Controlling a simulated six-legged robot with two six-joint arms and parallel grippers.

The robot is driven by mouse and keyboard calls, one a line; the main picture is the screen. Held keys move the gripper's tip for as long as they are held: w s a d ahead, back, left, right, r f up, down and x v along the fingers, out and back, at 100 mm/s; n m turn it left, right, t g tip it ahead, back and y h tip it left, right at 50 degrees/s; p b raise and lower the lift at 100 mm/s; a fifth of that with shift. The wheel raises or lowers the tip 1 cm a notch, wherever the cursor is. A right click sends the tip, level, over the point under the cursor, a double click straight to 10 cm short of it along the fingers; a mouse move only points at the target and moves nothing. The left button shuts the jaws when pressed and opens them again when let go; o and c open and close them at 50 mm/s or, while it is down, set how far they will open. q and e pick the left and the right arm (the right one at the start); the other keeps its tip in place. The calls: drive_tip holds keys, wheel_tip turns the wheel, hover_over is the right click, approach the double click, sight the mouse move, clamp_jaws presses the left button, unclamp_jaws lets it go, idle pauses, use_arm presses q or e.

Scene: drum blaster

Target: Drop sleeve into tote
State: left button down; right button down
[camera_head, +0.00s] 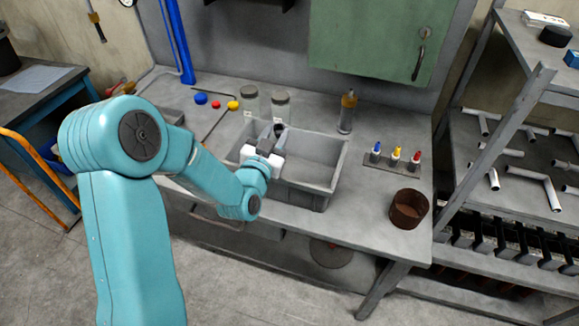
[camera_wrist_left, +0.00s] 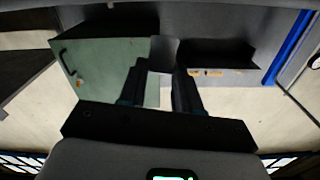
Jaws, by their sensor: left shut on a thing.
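The grey tote (camera_head: 303,192) stands open on the workbench in the head view, near its middle. My left gripper (camera_head: 273,131) is over the tote's left part, near the back rim. It is shut on a small dark piece (camera_head: 279,128), probably the sleeve, mostly hidden by the fingers. In the left wrist view the two dark fingers (camera_wrist_left: 160,75) stand apart with a grey shape (camera_wrist_left: 163,54) between their tips, which seems to be the held piece. My right gripper is not in view.
Two glass jars (camera_head: 280,104) stand close behind the tote. A bottle (camera_head: 347,112) stands at its back right. A rack of small bottles (camera_head: 393,161) and a brown can (camera_head: 408,209) are to the right. A green cabinet (camera_head: 372,40) hangs above; a shelf unit stands right.

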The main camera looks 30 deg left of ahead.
use_arm(q)
drive_tip(key=shift+w, duration=0.1)
drive_tip(key=c, duration=0.7)
unclamp_jaws()
drive_tip(key=shift+f, duration=0.1)
drive_tip(key=b+v, duration=0.2)
drive_tip(key=v, duration=0.4)
drive_tip(key=shift+a+f, duration=0.1)
drive_tip(key=shift+f, duration=0.05)
drive_tip(key=b+v, duration=1)
drive_tip(key=b, duration=0.8)
drive_tip(key=shift+b, duration=0.35)
